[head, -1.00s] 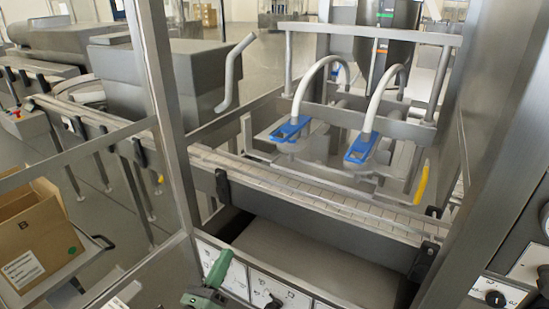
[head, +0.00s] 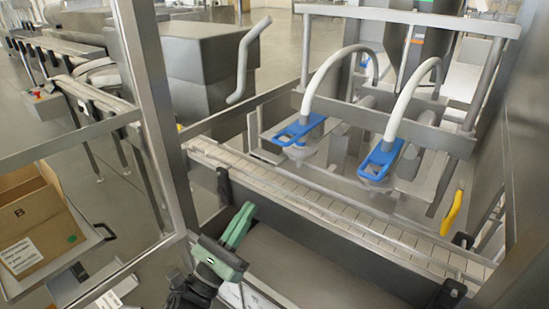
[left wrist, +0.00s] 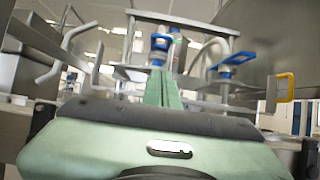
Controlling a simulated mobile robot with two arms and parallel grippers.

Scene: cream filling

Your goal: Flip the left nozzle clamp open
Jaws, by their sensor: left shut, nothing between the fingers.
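The left nozzle clamp (head: 298,131) is a blue loop at the end of a white hose, above the conveyor. The right nozzle clamp (head: 381,160) is a similar blue piece on the second hose. In the left wrist view the left clamp (left wrist: 160,43) shows just beyond my fingertips and the right clamp (left wrist: 236,60) is off to the right. My left gripper (head: 241,216) has green fingers, shut and empty, below and in front of the conveyor, well apart from the clamps. It also shows in the left wrist view (left wrist: 163,76). My right gripper is out of view.
The conveyor (head: 320,204) runs between my gripper and the nozzles. A steel frame post (head: 150,110) stands to the left. A yellow handle (head: 452,213) is at the right. A cardboard box (head: 32,220) sits at the far left. White hoses (head: 402,105) arch above the clamps.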

